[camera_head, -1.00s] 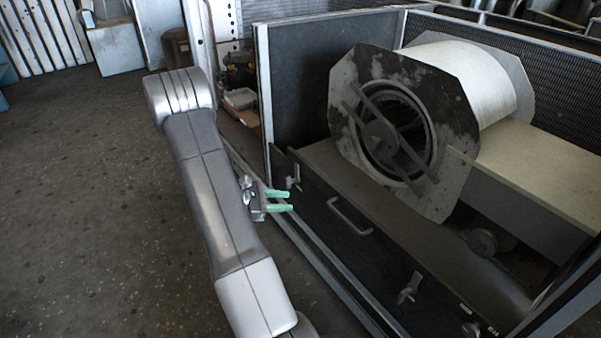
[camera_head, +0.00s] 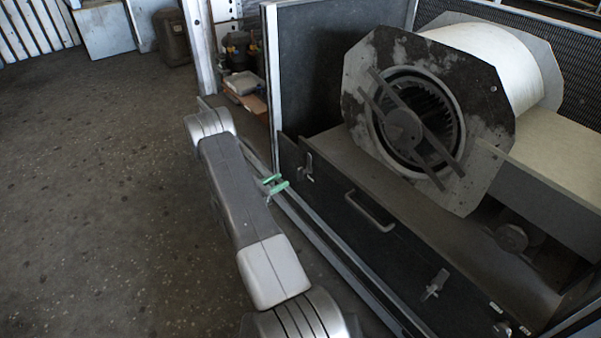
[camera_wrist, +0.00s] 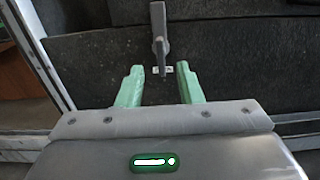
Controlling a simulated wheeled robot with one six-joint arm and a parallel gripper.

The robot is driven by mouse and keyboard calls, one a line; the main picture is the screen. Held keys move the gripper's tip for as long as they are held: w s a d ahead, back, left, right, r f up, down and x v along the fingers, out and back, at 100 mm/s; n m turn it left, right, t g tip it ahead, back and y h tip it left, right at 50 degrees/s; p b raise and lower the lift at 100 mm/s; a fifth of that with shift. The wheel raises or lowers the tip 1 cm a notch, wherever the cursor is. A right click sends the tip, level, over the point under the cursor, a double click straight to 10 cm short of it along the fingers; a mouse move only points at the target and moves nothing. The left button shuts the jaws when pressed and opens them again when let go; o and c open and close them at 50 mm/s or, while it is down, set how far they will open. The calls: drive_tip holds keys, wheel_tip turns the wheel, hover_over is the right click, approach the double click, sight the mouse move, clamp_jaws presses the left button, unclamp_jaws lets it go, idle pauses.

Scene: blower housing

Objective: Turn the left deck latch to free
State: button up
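The left deck latch (camera_head: 308,166) is a small grey lever at the left end of the dark front panel (camera_head: 335,205). In the wrist view the latch (camera_wrist: 159,35) hangs upright against the panel, with a small pale label behind its lower end. My gripper (camera_head: 275,184) is in front of the panel, left of and a little below the latch in the head view. In the wrist view its two green fingers (camera_wrist: 160,70) are apart, with the latch's lower end seen between their tips. I see no contact. A second latch (camera_head: 434,285) sits at the panel's right.
A bar handle (camera_head: 369,212) is mid-panel between the latches. Behind the panel stands the blower wheel with its octagonal plate (camera_head: 480,120). A metal frame rail (camera_head: 322,240) runs along the front. The floor (camera_head: 100,200) at left is clear.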

sight(298, 172)
drive_tip(key=b+x, duration=0.1)
drive_tip(key=x, duration=0.8)
drive_tip(key=shift+w+d+b, duration=0.1)
drive_tip(key=shift+d+b, duration=0.15)
drive_tip(key=shift+b, duration=0.1)
drive_tip(key=shift+c, duration=0.4)
clamp_jaws()
